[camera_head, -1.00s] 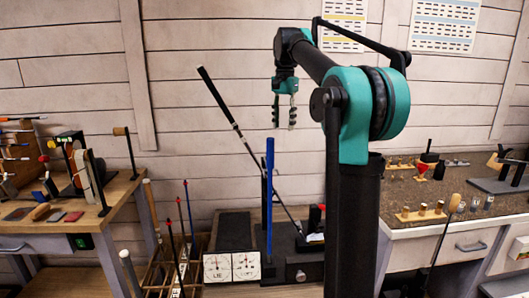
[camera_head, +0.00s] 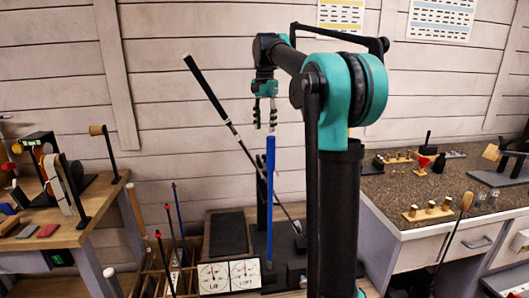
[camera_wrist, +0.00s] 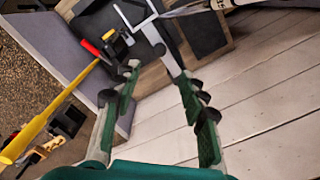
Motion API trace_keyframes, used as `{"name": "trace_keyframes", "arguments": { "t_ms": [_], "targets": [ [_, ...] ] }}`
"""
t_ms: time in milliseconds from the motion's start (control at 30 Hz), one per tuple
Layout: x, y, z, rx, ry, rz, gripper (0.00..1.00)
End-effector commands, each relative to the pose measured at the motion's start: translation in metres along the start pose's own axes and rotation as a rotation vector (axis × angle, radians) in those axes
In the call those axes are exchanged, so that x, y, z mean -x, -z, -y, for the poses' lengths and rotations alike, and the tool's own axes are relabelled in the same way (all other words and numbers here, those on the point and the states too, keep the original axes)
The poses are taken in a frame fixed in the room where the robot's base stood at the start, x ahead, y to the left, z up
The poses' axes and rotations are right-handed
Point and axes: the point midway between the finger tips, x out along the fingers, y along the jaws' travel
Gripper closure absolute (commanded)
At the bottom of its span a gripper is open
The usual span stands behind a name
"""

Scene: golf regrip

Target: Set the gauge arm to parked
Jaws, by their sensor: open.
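A tall blue upright bar (camera_head: 270,195), which looks like the gauge arm, stands on a dark bench fixture beside two white dials (camera_head: 229,276) marked LIE and LOFT. A golf club (camera_head: 212,98) with a black grip leans in the fixture, its shaft passing behind the bar. My gripper (camera_head: 265,128) hangs pointing down above the bar's top, apart from it in the picture; the depth between them is unclear. In the wrist view my gripper (camera_wrist: 158,74) has its fingers spread with nothing between them. The blue bar is not clearly seen there.
A rack of upright rods (camera_head: 172,240) stands left of the dials. A left bench (camera_head: 95,225) holds a belt machine. A right counter (camera_head: 400,205) carries small tools. In the wrist view, a yellow handle (camera_wrist: 52,108) and a dark plate (camera_wrist: 205,35) lie beyond the fingers.

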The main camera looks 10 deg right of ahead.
Motion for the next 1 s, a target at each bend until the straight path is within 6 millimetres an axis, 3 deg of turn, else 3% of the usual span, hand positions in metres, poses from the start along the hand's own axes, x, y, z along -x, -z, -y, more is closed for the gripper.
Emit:
{"name": "trace_keyframes", "arguments": {
  "t_ms": [300, 500, 700, 1000],
  "targets": [
    [-0.064, 0.0, 0.0, 0.0, 0.0, 0.0, 0.57],
    [-0.094, 0.0, 0.0, 0.0, 0.0, 0.0, 0.57],
    [-0.108, 0.0, 0.0, 0.0, 0.0, 0.0, 0.57],
    [-0.11, 0.0, 0.0, 0.0, 0.0, 0.0, 0.57]
  ]
}}
